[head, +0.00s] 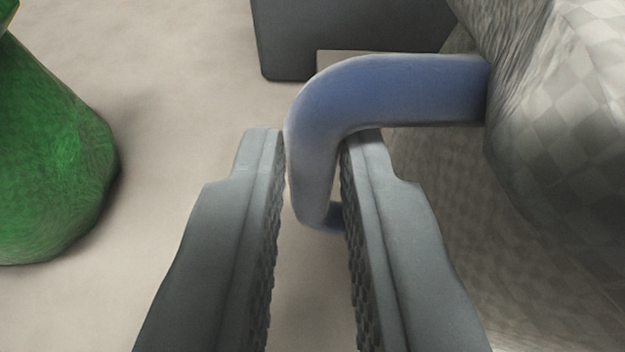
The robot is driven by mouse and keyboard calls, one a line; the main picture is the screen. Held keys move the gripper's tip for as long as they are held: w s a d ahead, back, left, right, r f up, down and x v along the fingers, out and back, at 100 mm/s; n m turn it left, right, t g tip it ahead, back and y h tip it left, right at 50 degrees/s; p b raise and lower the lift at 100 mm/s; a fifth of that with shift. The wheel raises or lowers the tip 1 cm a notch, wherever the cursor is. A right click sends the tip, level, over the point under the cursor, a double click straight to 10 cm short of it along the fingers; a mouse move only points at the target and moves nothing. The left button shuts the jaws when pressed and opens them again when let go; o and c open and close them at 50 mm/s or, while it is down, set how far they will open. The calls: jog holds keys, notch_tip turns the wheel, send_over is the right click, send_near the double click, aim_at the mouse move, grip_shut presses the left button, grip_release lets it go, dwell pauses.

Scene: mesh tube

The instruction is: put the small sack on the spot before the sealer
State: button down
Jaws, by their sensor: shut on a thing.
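My gripper (312,165) is shut on a curved blue handle (390,90), with a finger on each side of its downward part. The handle joins a large grey, checker-patterned body (570,150) at the right, which is cut off by the picture's edge. A green, rounded, rough-surfaced thing (50,160), narrower at its top, stands at the left, apart from my gripper. I cannot tell for sure which of these is the small sack. Neither the sealer nor the spot before it can be made out for certain.
A dark grey block (285,45) with rounded corners stands at the top, beyond the handle; only its lower part shows. The pale surface (180,60) between the green thing and my gripper is clear.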

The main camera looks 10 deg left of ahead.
jog(key=shift+w+a, duration=0.25)
jog(key=shift+w, duration=0.6)
jog(key=shift+w+a, duration=0.25)
jog(key=shift+w, duration=0.6)
jog(key=shift+f, duration=1)
jog(key=c, duration=1.3)
grip_release()
jog(key=shift+f, duration=0.1)
jog(key=shift+s, duration=0.1)
jog(key=v, duration=1.7)
jog(key=shift+s, duration=0.2)
